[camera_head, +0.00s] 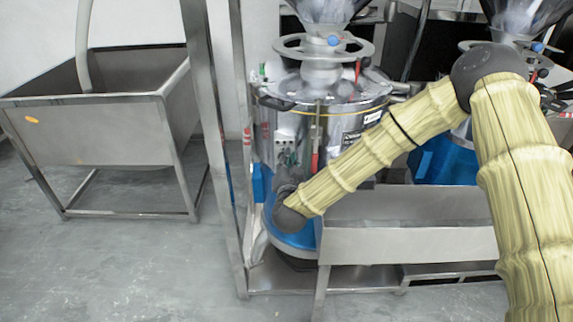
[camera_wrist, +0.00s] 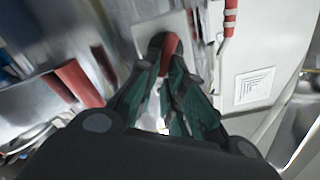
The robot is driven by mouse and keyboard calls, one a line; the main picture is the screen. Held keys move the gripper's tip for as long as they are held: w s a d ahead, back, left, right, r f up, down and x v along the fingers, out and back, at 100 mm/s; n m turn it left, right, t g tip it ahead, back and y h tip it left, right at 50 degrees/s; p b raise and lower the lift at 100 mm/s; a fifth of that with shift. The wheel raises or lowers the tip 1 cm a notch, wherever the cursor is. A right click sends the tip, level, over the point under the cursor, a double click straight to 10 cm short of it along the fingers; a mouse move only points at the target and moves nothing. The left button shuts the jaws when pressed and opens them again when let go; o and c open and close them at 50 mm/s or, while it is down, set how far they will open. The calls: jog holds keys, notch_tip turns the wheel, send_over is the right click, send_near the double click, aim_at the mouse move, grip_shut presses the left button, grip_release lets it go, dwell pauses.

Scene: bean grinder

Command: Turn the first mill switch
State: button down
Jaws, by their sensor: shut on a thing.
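The first mill (camera_head: 350,108), a steel drum with a blue base, stands in the middle of the head view. A small light control panel with switches (camera_head: 286,138) is on its front. In the wrist view, a red switch handle (camera_wrist: 172,44) sits on a pale plate (camera_wrist: 146,25). My gripper (camera_wrist: 168,50), with dark green fingers, is closed around the red handle at the plate. The fingers partly cover the handle, so its exact angle is hard to tell.
A steel trough (camera_head: 400,243) stands below my arm. A steel post (camera_head: 212,130) rises left of the mill, and a steel sink (camera_head: 100,130) stands farther left. Red cylindrical parts (camera_wrist: 78,84) are left of the fingers in the wrist view. The floor at front left is clear.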

jog(key=m+b, duration=0.2)
jog(key=m, duration=0.1)
jog(key=f+m+b, duration=0.1)
jog(key=m+b, duration=0.1)
jog(key=m, duration=0.2)
jog(key=d+f+m+b, duration=0.1)
jog(key=m+b, duration=0.2)
jog(key=m, duration=0.1)
jog(key=shift+m, duration=0.3)
dwell(0.4)
jog(key=c, duration=1.5)
grip_release()
jog(key=shift+s, duration=0.1)
jog(key=s, duration=1.1)
jog(key=shift+s, duration=0.4)
